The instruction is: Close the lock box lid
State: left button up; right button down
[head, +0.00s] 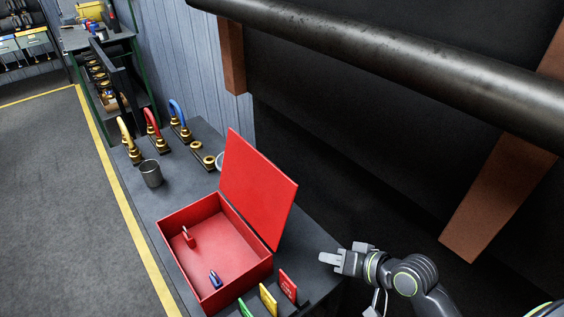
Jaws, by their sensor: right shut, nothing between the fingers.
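The red lock box (185,271) stands on the dark table. Its red lid (257,188) is open, standing up and leaning back on the box's right side. Inside the box are a small red padlock (189,237) and a small blue padlock (215,279). My right gripper (324,258) is shut and empty, to the right of the box and below the lid's lower right corner, apart from both in the picture. My left gripper is not in view.
Green, yellow and red tags (288,286) stand near the box's front right. Behind it are a grey cup (151,173) and several coloured hooped fittings (152,124) with brass bases. A large dark roller (400,62) spans the upper right.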

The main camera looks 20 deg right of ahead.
aim_at(258, 185)
jog(key=w+d+r+m+t+y, duration=0.4)
jog(key=w+r+m+t, duration=0.2)
jog(key=w+r+m, duration=0.5)
jog(key=w+a+r+n+p, duration=0.2)
jog(key=w+a+p, duration=0.3)
jog(key=w+a, duration=0.3)
jog(key=shift+a+r+p, duration=0.4)
jog(key=shift+a+r, duration=0.3)
jog(key=shift+r, duration=0.05)
jog(key=shift+s+r, duration=0.1)
